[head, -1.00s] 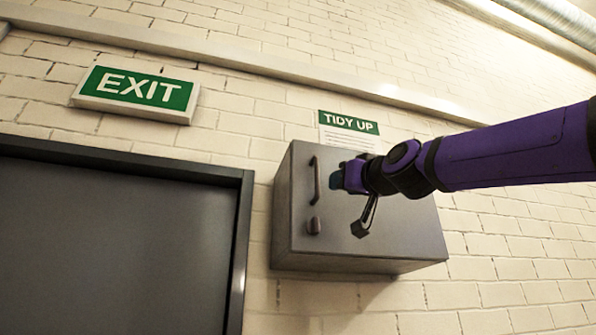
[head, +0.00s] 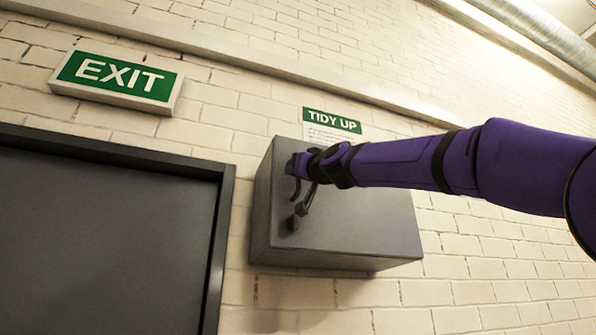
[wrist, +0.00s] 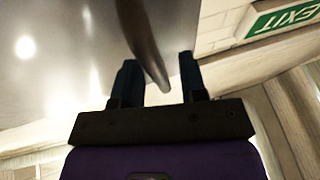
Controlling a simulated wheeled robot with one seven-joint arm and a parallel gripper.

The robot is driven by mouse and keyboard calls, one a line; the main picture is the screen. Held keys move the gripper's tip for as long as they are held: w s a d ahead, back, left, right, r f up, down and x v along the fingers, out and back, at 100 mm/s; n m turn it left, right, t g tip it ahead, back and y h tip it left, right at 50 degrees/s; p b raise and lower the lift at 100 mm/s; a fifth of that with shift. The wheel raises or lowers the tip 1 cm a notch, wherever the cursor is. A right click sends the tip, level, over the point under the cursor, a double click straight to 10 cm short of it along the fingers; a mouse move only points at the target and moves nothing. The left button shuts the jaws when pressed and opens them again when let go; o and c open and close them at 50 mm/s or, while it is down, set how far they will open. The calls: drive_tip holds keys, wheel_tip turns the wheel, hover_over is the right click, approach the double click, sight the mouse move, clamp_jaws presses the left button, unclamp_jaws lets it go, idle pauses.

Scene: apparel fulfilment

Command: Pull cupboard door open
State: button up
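The grey metal cupboard (head: 355,225) hangs on the wall in the head view, and its door looks shut. Its curved bar handle (head: 296,192) is on the left part of the door, partly hidden by my gripper. My gripper (head: 291,166) is at the upper part of the handle. In the wrist view, the handle (wrist: 143,40) runs between the two fingers of my gripper (wrist: 158,58), with a gap showing on each side. The fingers are apart and not closed on it. The small latch below the handle is mostly hidden in the head view.
A dark door in a frame (head: 222,215) stands left of the cupboard. A green EXIT sign (head: 120,80) is above it. A TIDY UP notice (head: 333,121) is on the wall just above the cupboard. The brick wall right of and below the cupboard is bare.

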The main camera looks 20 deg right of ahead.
drive_tip(key=shift+w+r, duration=0.1)
drive_tip(key=shift+w, duration=0.15)
drive_tip(key=shift+c, duration=0.2)
clamp_jaws()
drive_tip(key=shift+s, duration=0.2)
